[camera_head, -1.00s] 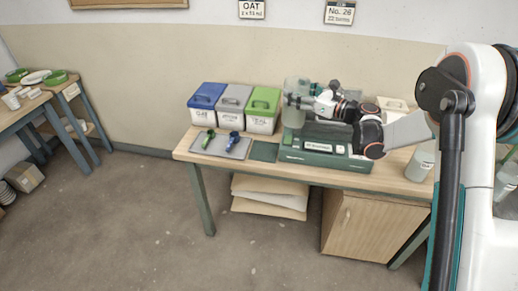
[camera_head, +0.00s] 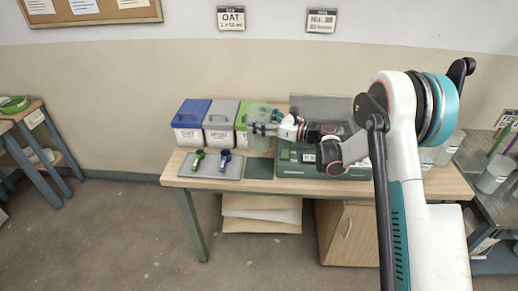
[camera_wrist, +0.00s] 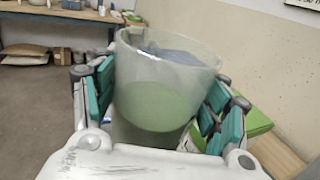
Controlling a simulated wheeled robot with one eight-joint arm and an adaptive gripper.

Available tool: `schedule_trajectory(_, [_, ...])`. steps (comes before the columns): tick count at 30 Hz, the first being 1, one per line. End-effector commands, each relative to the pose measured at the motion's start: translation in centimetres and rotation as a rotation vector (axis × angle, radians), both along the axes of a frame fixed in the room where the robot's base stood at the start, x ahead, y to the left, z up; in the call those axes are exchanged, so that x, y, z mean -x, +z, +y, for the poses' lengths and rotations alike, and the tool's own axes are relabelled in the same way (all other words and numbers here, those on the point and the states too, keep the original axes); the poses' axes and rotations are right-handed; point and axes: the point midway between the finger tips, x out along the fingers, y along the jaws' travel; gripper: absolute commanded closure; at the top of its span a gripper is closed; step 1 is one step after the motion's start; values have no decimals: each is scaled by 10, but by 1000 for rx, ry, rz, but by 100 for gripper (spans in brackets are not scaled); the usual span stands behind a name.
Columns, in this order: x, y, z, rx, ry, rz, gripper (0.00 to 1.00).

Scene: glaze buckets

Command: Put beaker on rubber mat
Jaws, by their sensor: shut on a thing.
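The clear beaker (camera_head: 259,120) is held upright in my gripper (camera_head: 272,129) above the workbench. It hangs in front of the green-lidded bucket, above and a little behind the rubber mat as seen in the head view.
Blue, grey and green-lidded buckets (camera_head: 190,130) stand along the back left. Green and blue scoops lie on the grey tray (camera_head: 213,171). More containers (camera_head: 445,150) stand at the right.

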Motion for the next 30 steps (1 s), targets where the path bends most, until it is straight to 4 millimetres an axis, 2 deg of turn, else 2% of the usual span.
schedule_trajectory(1, [0, -14, 0, -2, 0, 0, 98])
schedule_trajectory(3, [0, -29, 0, -2, 0, 0, 98])
schedule_trajectory(9, [0, -59, 0, -2, 0, 0, 98])
schedule_trajectory(17, [0, -72, 0, -2, 0, 0, 98])
schedule_trajectory(25, [0, -107, 0, -2, 0, 0, 98])
schedule_trajectory(30, [0, -110, 0, -2, 0, 0, 98])
